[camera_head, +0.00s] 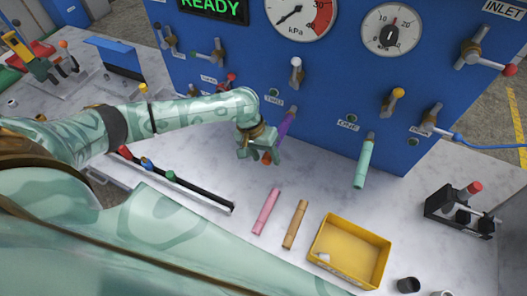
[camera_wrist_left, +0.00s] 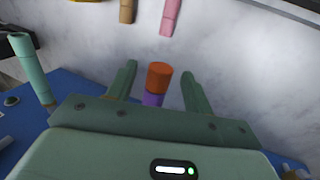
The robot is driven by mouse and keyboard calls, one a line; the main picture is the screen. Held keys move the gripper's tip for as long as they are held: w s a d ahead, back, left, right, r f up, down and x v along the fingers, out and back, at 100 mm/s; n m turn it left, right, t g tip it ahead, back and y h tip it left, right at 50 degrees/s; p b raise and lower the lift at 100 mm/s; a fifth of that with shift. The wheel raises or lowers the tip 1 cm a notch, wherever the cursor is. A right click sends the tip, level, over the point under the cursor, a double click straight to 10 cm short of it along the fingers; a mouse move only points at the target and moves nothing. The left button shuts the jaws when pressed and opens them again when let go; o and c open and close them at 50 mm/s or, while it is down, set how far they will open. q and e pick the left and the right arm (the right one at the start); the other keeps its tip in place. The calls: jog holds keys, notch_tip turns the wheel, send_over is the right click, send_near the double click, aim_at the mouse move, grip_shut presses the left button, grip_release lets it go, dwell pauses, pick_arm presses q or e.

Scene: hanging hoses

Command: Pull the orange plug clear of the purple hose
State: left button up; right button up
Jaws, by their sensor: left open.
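The purple hose (camera_head: 288,122) hangs from the blue panel in the head view, slanting down to the left. The orange plug (camera_head: 267,158) is at its lower end, partly hidden by my left gripper (camera_head: 261,153). In the left wrist view the orange plug (camera_wrist_left: 159,76) sits on the end of the purple hose (camera_wrist_left: 152,99). There my left gripper (camera_wrist_left: 158,85) is open, with one finger on each side of the plug and a gap on both sides. My right gripper is not identifiable in either view.
A teal hose (camera_head: 364,160) hangs to the right. A pink tube (camera_head: 266,211) and a tan tube (camera_head: 295,224) lie on the marble bench. A yellow tray (camera_head: 374,282) stands at the front right. A black rail (camera_head: 190,190) lies left of the pink tube.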

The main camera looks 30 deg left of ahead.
pick_arm(q)
jog(key=c, duration=1.1)
jog(key=shift+o, duration=0.2)
jog(key=shift+s+p, duration=0.6)
jog(key=shift+p, duration=0.4)
jog(key=s+p, duration=0.4)
jog(key=shift+s+d, duration=0.15)
jog(key=shift+s, duration=0.15)
dwell(0.3)
